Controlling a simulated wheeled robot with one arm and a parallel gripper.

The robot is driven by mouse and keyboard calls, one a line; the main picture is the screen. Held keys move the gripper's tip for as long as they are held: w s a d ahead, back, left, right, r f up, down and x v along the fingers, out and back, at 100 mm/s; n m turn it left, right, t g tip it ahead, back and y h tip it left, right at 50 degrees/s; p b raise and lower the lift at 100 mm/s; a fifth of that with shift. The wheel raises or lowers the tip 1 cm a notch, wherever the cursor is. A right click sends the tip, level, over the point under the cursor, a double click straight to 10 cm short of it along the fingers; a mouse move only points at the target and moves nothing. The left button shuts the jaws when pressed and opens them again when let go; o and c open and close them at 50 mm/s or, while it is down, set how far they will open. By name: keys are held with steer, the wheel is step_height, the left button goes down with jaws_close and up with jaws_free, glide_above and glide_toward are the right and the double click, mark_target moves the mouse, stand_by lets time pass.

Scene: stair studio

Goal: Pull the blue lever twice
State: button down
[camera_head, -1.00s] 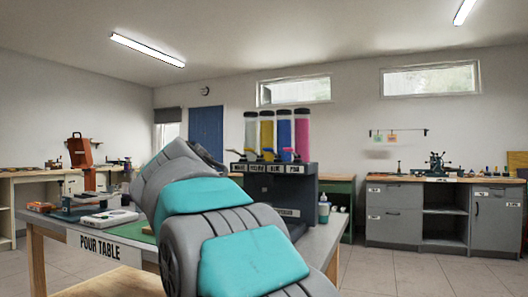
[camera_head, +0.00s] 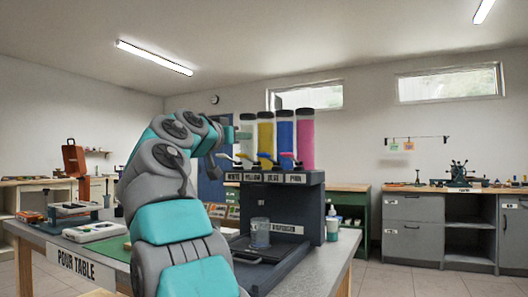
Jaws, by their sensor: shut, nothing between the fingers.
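The dispenser (camera_head: 310,205) stands on the pour table with white, yellow, blue and pink upright tubes. The blue tube (camera_head: 285,135) is third from the left. A small blue lever (camera_head: 287,155) shows at the front below the tubes. My gripper (camera_head: 241,135) is shut and empty, level with the lower part of the white tube, above and to the left of the blue lever. It looks small, and its fingertips are hard to make out. It appears apart from the blue lever, but depth is hard to judge. A clear cup (camera_head: 260,233) stands on the dispenser's base.
The pour table (camera_head: 118,276) holds a white device (camera_head: 96,231), a green mat (camera_head: 112,247) and a dark tray at the left. A bottle (camera_head: 332,224) stands right of the dispenser. Grey cabinets (camera_head: 413,229) line the back right. Open floor lies at the right.

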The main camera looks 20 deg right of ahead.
steer(key=p+x, duration=0.3)
steer(key=x, duration=0.2)
steer(key=p+x, duration=0.3)
steer(key=x, duration=0.2)
steer(key=shift+r, duration=0.25)
steer(key=shift+f+b, duration=0.6)
steer(key=shift+f, duration=0.05)
steer(key=shift+s+a+f+b, duration=0.2)
steer(key=shift+f+b, duration=0.25)
steer(key=shift+f, duration=0.3)
steer(key=shift+s+a+f+b, duration=0.2)
steer(key=shift+f+b, duration=0.25)
steer(key=shift+f, duration=0.3)
steer(key=shift+f+b, duration=0.1)
steer(key=shift+b, duration=0.25)
steer(key=b, duration=0.2)
steer(key=shift+s+d+f+h+b, duration=0.1)
steer(key=shift+s+d+h+b, duration=0.1)
steer(key=shift+h+b, duration=0.1)
